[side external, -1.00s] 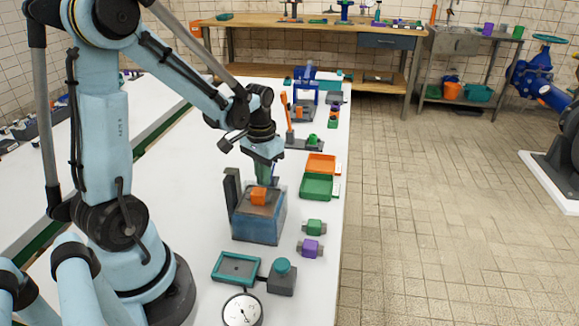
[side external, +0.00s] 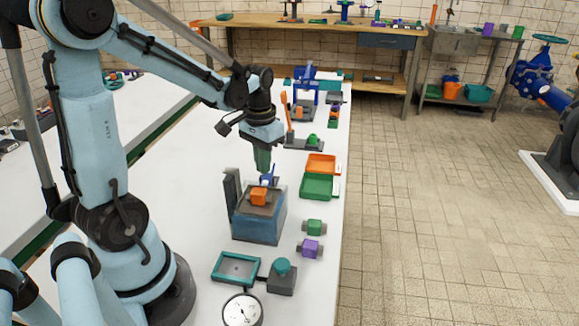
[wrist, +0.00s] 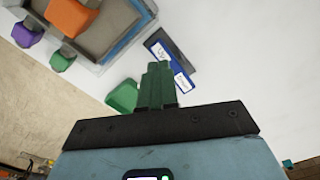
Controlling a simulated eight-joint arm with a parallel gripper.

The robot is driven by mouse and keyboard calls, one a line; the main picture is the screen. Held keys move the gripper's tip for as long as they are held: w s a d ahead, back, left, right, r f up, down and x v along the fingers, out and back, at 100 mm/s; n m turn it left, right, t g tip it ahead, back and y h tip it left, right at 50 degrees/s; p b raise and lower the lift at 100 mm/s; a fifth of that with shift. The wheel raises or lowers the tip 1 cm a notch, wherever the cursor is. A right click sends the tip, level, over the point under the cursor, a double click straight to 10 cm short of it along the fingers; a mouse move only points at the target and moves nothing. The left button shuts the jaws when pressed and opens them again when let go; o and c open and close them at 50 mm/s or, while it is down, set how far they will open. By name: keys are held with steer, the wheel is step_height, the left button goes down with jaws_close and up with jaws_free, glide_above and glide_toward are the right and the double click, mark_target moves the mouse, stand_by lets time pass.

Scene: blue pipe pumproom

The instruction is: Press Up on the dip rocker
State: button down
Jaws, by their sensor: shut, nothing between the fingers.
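The dip rocker (wrist: 172,66) is a blue strip with two white labels on a dark grey base in the wrist view. The lettering is too small to read surely. In the side view the blue rocker (side external: 267,180) shows partly just behind the blue tank-like box. My gripper (side external: 263,172) points down above the rocker, its green fingers shut and empty. In the wrist view the green fingertips (wrist: 158,66) overlap the near left side of the rocker. Whether they touch it cannot be told.
The blue box (side external: 257,228) with an orange block (side external: 258,197) on top stands in front of the rocker. Orange (side external: 321,163) and green (side external: 317,186) trays lie to the right. A lever stand (side external: 302,143) is behind.

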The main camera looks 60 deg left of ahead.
steer(key=shift+r, duration=2.25)
steer(key=s+d+r+m+t, duration=0.2)
steer(key=d+t, duration=0.5)
steer(key=d, duration=0.6)
steer(key=shift+d+m, duration=0.25)
steer(key=shift+m, duration=0.25)
